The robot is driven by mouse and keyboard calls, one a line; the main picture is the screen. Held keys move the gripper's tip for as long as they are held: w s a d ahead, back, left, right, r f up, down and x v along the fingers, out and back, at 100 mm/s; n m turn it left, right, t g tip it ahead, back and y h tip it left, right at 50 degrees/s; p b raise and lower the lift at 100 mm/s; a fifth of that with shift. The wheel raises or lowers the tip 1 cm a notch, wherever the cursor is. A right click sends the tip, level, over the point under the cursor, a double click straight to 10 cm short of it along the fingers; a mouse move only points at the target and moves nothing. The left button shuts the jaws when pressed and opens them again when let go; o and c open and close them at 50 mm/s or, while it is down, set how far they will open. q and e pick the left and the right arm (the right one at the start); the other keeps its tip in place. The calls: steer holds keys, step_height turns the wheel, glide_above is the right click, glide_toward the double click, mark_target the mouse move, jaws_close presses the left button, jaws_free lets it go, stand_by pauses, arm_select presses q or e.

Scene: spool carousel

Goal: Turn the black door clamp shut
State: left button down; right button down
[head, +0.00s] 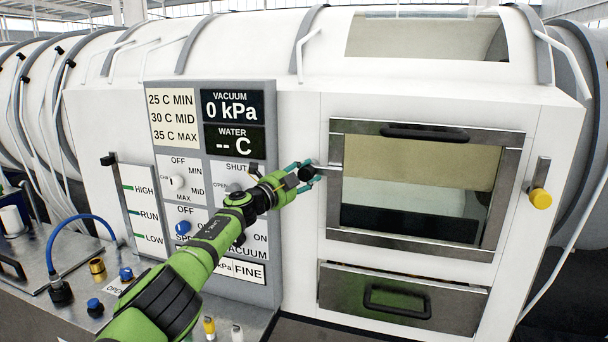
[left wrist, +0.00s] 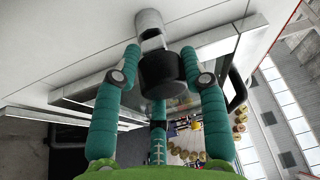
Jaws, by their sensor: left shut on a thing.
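The black door clamp (head: 306,174) is at the left edge of the chamber door, and a short metal bar runs from it toward the door frame. My left gripper (head: 304,178) has its teal fingers around the clamp's black knob. In the left wrist view the black knob (left wrist: 161,74) sits between the fingertips of my gripper (left wrist: 161,80), with a pale metal cylinder behind it. The door (head: 418,188) has a metal frame and a window, and looks closed. My right gripper is not in view.
A yellow-knobbed clamp (head: 541,198) is on the door's right side. A black handle (head: 424,132) runs along the door's top, and a drawer (head: 402,299) lies below. The control panel (head: 212,190) is left of the door, partly behind my left arm.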

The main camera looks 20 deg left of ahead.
arm_select(q)
steer(key=shift+d+r, duration=0.2)
steer(key=shift+r, duration=0.15)
steer(key=c, duration=0.7)
jaws_free()
steer(key=shift+c, duration=0.2)
steer(key=shift+d+f, duration=0.1)
steer(key=shift+d, duration=0.05)
steer(key=shift+f, duration=0.1)
steer(key=shift+a, duration=0.3)
steer(key=shift+s+a, duration=0.3)
steer(key=shift+d+v, duration=0.25)
steer(key=shift+v, duration=1)
steer(key=v, duration=0.8)
steer(key=shift+s, duration=0.45)
